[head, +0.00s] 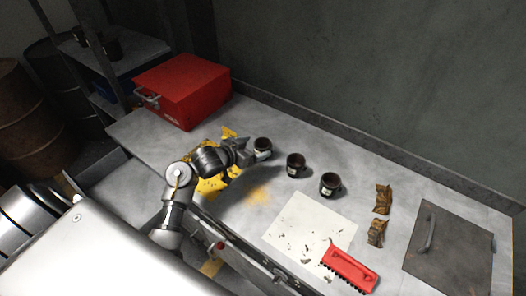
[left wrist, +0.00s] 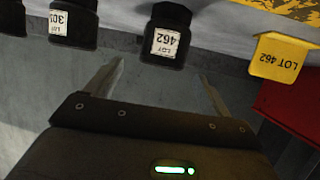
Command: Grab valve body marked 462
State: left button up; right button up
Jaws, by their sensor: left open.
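The valve body marked 462 is a dark cup-like part with a white label (left wrist: 166,38), upside down in the left wrist view. In the head view it is the leftmost dark valve body (head: 263,145) on the bench. My left gripper (head: 250,150) is close beside it, and its fingers are spread open in the left wrist view (left wrist: 161,68). The valve body shows between and just beyond the fingertips; I cannot tell whether they touch. A yellow LOT 462 sign (left wrist: 282,58) stands beside it. My right gripper is not in view.
Two other dark valve bodies (head: 296,164) (head: 329,184) stand to the right; one label partly reads 30 (left wrist: 59,22). A red toolbox (head: 182,90) is at the back left. White paper (head: 310,225), a red brush (head: 350,270) and a metal plate (head: 450,255) lie right.

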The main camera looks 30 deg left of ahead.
aim_at(268, 141)
pick_arm(q)
jog(key=p+x, duration=0.1)
jog(key=x, duration=0.4)
jog(key=shift+w+a, duration=0.1)
jog(key=shift+w, duration=0.05)
jog(key=c, duration=1.3)
jog(key=shift+c, duration=0.2)
jog(key=shift+r, duration=0.15)
